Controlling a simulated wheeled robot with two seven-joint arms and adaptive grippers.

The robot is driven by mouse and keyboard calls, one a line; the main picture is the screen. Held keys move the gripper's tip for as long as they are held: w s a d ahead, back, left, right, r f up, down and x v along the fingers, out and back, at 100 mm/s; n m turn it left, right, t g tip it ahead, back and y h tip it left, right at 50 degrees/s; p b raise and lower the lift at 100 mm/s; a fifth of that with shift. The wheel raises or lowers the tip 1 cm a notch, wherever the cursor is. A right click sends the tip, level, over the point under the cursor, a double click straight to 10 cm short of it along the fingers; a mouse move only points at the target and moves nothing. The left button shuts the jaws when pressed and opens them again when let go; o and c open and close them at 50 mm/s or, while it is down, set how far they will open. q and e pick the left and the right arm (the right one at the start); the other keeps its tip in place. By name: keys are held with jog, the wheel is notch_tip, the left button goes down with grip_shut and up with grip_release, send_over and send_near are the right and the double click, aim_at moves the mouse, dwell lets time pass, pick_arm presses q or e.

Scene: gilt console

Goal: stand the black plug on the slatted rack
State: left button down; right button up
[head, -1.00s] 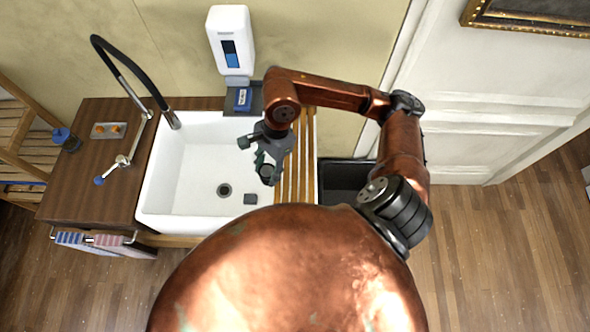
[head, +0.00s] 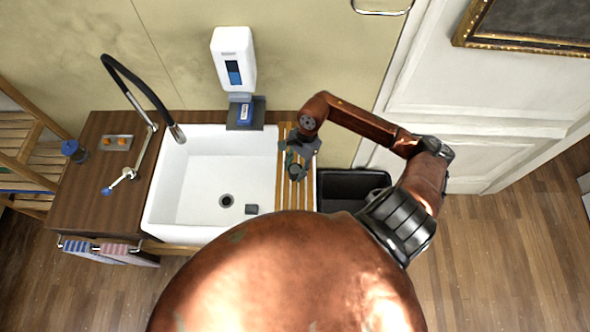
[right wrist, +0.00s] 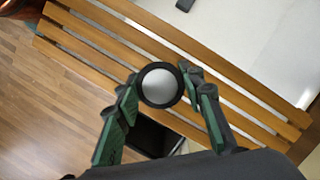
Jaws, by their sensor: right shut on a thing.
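The slatted rack (head: 282,195) is a set of pale wooden slats laid front to back along the right side of the white sink; its slats cross the right wrist view (right wrist: 95,42) diagonally. My right gripper (head: 294,166) is over the rack in the head view. In the right wrist view it is shut on the black plug (right wrist: 160,86), a round piece with a black rim and grey face, between its green-padded fingers. The plug appears above the slats; I cannot tell whether it touches them. My left gripper is not in view.
The white sink (head: 190,203) lies left of the rack, with a small dark block (head: 252,209) in it. A black bin (head: 350,186) stands to the right. A soap dispenser (head: 233,60) and a curved black tap (head: 135,82) are behind.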

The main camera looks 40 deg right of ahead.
jog(key=shift+f, duration=0.65)
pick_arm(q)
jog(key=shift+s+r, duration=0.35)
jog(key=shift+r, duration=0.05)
pick_arm(e)
jog(key=shift+f, duration=0.1)
jog(key=o, duration=0.7)
jog(key=shift+f, duration=0.1)
jog(key=o, duration=0.5)
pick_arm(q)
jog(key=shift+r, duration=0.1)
pick_arm(e)
jog(key=shift+d+r, duration=0.1)
jog(key=shift+r, duration=0.35)
pick_arm(q)
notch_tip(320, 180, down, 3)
jog(key=b, duration=0.3)
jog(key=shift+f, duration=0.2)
pick_arm(e)
jog(key=v, duration=1.1)
jog(key=shift+r, duration=0.2)
